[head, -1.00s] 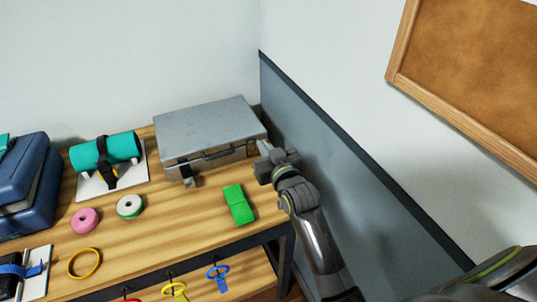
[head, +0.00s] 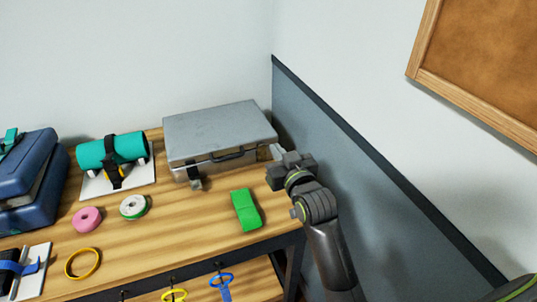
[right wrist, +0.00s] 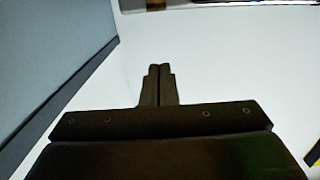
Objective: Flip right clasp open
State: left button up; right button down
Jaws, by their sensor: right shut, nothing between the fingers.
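A grey metal case (head: 220,130) lies closed at the back right of the wooden table, with a dark handle (head: 228,155) on its front. The left clasp (head: 195,178) hangs down and out from the front. The right clasp is mostly hidden by my right gripper, so I cannot tell its state. My right gripper (head: 276,151) is at the case's front right corner, its fingertips close to the front face; touching or apart is unclear. In the right wrist view its fingers (right wrist: 158,85) are together and empty. My left gripper is out of view.
A green block (head: 245,210) lies in front of the case. Tape rolls (head: 133,206), a strapped teal roll (head: 110,151) and a blue case (head: 35,180) are to the left. A blue-grey wall panel (head: 350,150) stands close on the right.

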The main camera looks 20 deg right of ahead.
pick_arm(q)
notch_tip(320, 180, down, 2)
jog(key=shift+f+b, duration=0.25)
jog(key=shift+b, duration=0.5)
pick_arm(e)
jog(key=shift+w+r, duration=0.15)
jog(key=shift+w, duration=0.1)
jog(key=p, duration=0.1)
send_over(266, 144)
jog(key=f, duration=0.1)
jog(key=s+f, duration=0.1)
jog(key=f, duration=0.1)
jog(key=shift+s+a+f, duration=0.15)
jog(key=shift+a+f, duration=0.05)
jog(key=shift+a, duration=0.1)
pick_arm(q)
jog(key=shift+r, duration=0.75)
pick_arm(e)
jog(key=shift+s+f, duration=0.2)
jog(key=shift+f, duration=0.25)
